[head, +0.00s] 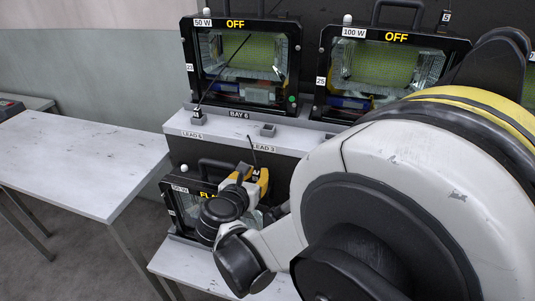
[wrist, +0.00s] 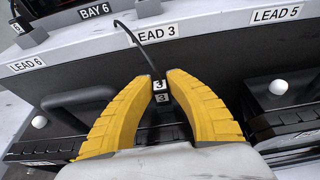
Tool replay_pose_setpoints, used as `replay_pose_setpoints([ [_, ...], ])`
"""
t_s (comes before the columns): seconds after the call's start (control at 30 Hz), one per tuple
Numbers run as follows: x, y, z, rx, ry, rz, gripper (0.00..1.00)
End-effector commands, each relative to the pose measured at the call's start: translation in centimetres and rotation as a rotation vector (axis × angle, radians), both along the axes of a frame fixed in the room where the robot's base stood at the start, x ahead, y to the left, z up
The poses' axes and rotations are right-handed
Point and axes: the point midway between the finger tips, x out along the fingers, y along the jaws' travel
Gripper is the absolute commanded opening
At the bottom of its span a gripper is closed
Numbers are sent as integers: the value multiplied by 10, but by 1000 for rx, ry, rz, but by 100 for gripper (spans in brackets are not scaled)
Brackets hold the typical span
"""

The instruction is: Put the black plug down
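The black plug (wrist: 162,98) has white tags marked 3. It sits between the yellow fingertips of my gripper (wrist: 160,80), which is shut on it. A thin black cable rises from the plug towards the shelf edge at the LEAD 3 label (wrist: 155,33). In the head view, my gripper (head: 257,178) holds the plug (head: 256,173) in front of the shelf face, below the LEAD 3 label (head: 264,148). The plug's lower end is hidden in both views.
Two floodlights reading OFF, 50 W (head: 240,62) and 100 W (head: 393,72), stand on the shelf (head: 230,128). An empty-looking small grey holder (head: 265,130) is on it. A lower floodlight (head: 186,204) is behind my gripper.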

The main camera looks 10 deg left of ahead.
Motion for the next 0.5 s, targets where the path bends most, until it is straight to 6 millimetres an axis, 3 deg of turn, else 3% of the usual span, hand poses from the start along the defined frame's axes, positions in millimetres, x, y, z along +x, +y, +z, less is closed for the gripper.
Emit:
replay_pose_setpoints([
  [0.37,0,0,2,0,0,0,36],
  [0.5,0,0,14,0,0,0,36],
])
